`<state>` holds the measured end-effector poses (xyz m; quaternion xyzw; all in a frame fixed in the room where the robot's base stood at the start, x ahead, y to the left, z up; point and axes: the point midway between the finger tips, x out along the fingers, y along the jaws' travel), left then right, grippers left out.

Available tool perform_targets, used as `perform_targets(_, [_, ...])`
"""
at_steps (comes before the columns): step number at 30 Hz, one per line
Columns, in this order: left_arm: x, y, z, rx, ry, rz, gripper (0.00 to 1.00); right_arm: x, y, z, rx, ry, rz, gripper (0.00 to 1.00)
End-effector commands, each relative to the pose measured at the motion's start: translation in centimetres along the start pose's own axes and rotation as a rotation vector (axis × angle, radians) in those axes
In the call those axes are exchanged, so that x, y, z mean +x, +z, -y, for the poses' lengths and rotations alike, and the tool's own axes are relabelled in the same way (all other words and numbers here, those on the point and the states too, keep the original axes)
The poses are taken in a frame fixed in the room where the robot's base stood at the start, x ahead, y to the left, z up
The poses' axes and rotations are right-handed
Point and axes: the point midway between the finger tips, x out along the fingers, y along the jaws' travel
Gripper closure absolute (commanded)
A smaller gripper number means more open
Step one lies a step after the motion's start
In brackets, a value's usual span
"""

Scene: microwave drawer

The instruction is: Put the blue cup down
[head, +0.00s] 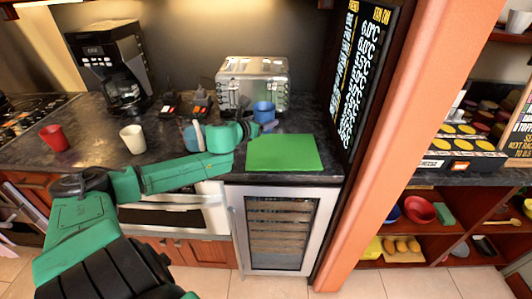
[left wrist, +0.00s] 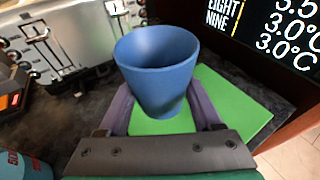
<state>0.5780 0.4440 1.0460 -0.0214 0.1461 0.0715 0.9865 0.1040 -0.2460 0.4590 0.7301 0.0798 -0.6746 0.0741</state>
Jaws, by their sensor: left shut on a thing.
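The blue cup (head: 264,112) is held in my left gripper (head: 257,125), in front of the toaster and behind the left edge of the green board (head: 284,154) in the head view. In the left wrist view, the cup (left wrist: 157,78) is upright with its open rim up, and the two fingers of my left gripper (left wrist: 160,108) are on either side of it. The green board (left wrist: 240,104) shows beneath and to the right of the cup there. I cannot tell whether the cup's base touches anything. My right gripper is not in view.
The toaster (head: 253,84) stands behind. A coffee maker (head: 110,65), a red cup (head: 54,138), a white cup (head: 133,139) and a blue container (head: 193,138) stand to the left. A menu board (head: 362,70) and an orange post (head: 390,130) bound the right. The green board is bare.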

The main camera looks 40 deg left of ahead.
Motion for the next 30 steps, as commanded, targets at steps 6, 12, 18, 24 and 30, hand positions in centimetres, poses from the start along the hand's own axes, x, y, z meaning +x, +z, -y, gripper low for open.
perform_targets(6, [1.4,-4.4,-0.1,-0.003,-0.001,0.002,0.93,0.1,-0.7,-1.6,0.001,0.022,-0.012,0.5])
perform_targets(12, [2.3,-7.6,-0.1,-0.002,0.0,0.002,0.93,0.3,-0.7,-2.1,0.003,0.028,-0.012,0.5])
perform_targets(18, [2.3,-7.7,-0.1,0.003,0.0,0.002,0.93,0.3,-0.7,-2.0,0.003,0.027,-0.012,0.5])
perform_targets(24, [2.4,-7.9,-0.1,0.002,0.0,0.002,0.15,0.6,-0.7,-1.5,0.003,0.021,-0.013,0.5])
perform_targets(30, [2.4,-7.9,-0.1,0.002,0.0,0.001,0.04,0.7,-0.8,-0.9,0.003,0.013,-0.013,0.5])
